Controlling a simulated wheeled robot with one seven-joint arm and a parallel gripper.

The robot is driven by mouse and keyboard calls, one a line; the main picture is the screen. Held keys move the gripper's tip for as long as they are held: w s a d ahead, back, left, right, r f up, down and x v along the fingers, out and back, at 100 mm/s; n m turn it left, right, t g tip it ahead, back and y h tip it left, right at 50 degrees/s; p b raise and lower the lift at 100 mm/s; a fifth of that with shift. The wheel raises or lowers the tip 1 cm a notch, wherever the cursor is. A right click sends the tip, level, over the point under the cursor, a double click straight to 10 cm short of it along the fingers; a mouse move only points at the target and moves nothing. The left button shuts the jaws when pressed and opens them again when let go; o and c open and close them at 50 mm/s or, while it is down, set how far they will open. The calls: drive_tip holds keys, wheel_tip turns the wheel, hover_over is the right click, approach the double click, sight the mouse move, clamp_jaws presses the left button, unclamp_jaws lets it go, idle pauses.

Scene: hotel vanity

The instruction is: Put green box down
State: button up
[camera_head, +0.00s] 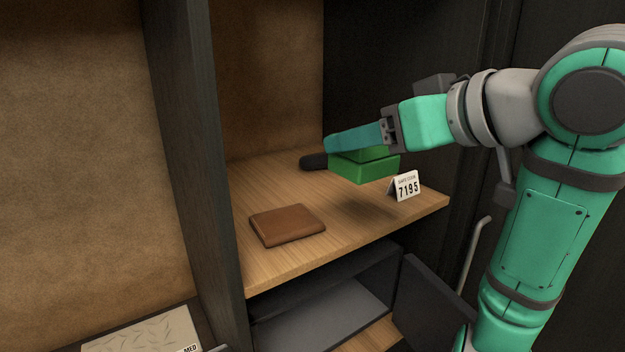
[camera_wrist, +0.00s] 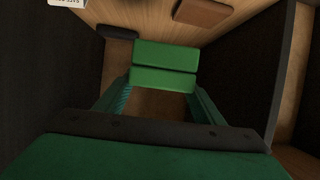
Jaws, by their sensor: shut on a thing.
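The green box (camera_head: 364,170) is held above the wooden shelf (camera_head: 300,268), with a dark shadow on the wood below it. My gripper (camera_head: 352,140) reaches in from the right and is shut on the box. In the wrist view the green box (camera_wrist: 164,56) sits between the two fingers of my gripper (camera_wrist: 163,84). The fingers hide part of the box in the head view.
A brown wallet (camera_head: 287,225) lies on the shelf, front left. A dark object (camera_head: 313,161) lies behind the box. Below is an open compartment (camera_head: 325,315) with its door (camera_head: 435,290) swung out.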

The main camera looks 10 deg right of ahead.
drive_tip(key=w+f, duration=0.3)
drive_tip(key=w, duration=0.1)
drive_tip(key=w+f, duration=0.3)
drive_tip(key=w, duration=0.1)
drive_tip(key=w+f, duration=0.3)
drive_tip(key=w, duration=0.1)
drive_tip(key=shift+w+d, duration=0.1)
drive_tip(key=shift+w, duration=0.15)
drive_tip(key=shift+w+f, duration=0.2)
drive_tip(key=shift+f, duration=1.6)
drive_tip(key=shift+w+f, duration=0.1)
drive_tip(key=shift+f, duration=0.05)
drive_tip(key=o, duration=1.2)
drive_tip(key=shift+c, duration=0.2)
drive_tip(key=shift+s, duration=0.2)
